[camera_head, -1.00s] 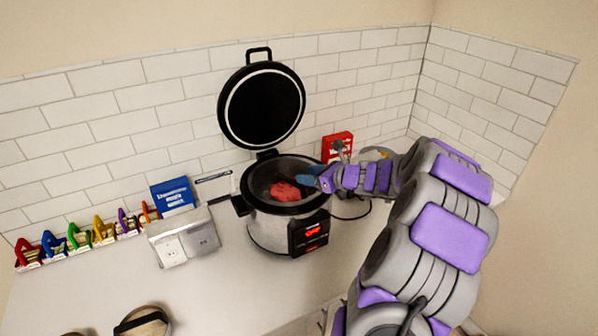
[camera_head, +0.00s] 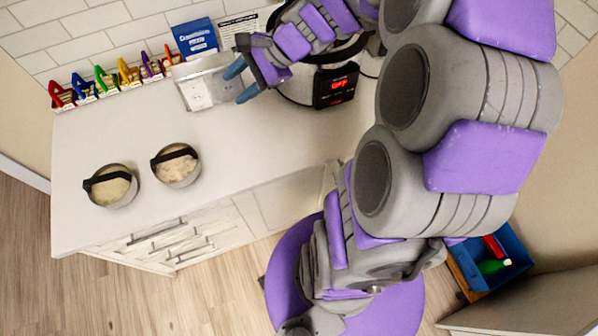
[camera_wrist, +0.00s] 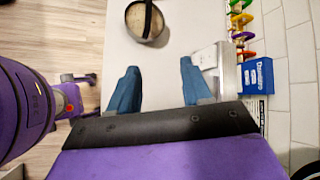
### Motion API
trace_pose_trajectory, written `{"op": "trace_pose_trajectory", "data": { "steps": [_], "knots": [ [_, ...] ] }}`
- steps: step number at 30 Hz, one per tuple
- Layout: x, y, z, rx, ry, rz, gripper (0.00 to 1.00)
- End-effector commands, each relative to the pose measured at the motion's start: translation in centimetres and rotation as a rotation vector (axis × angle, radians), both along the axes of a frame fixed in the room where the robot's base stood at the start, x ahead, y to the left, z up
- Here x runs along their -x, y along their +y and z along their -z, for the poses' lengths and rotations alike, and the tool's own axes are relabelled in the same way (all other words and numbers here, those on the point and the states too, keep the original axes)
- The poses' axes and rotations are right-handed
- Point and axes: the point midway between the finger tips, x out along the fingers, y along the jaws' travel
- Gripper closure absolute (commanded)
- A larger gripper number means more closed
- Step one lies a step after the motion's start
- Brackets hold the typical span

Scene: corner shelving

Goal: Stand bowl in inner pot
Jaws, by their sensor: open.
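Two round metal bowls with black bands across the top stand on the white counter. The left bowl (camera_head: 112,192) holds something pale greenish, and the right bowl (camera_head: 176,172) holds something whitish. One bowl (camera_wrist: 134,18) also shows at the top of the wrist view, ahead of my fingers. The cooker (camera_head: 297,92) with the pot stands at the back of the counter. My arm covers much of it, and the pot's inside is hidden. My gripper (camera_head: 241,81) is open and empty, left of the cooker and behind the bowls. Its blue fingers are apart in the wrist view (camera_wrist: 160,86).
A blue box (camera_head: 193,38) and several coloured clips (camera_head: 103,79) line the wall. The counter between gripper and bowls is clear. A blue bin (camera_head: 487,262) stands low at the right.

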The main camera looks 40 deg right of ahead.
Motion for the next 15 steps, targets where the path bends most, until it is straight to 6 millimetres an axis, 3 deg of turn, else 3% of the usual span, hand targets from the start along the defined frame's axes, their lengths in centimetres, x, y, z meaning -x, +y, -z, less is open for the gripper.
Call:
{"op": "trace_pose_trajectory", "data": {
  "steps": [1, 3, 6, 9, 12, 15],
  "knots": [
    [2.3, 2.7, -0.1, 0.075, -0.012, -0.143, 0.51],
    [5.8, 5.1, 0.5, 0.178, -0.022, -0.336, 0.51],
    [11.1, 7.3, 1.2, 0.321, -0.035, -0.610, 0.51],
    [16.1, 7.6, 1.8, 0.455, -0.045, -0.870, 0.51],
    [20.2, 6.7, 2.3, 0.574, -0.048, -1.097, 0.51],
    [23.2, 5.5, 2.5, 0.663, -0.042, -1.268, 0.51]
  ]
}}
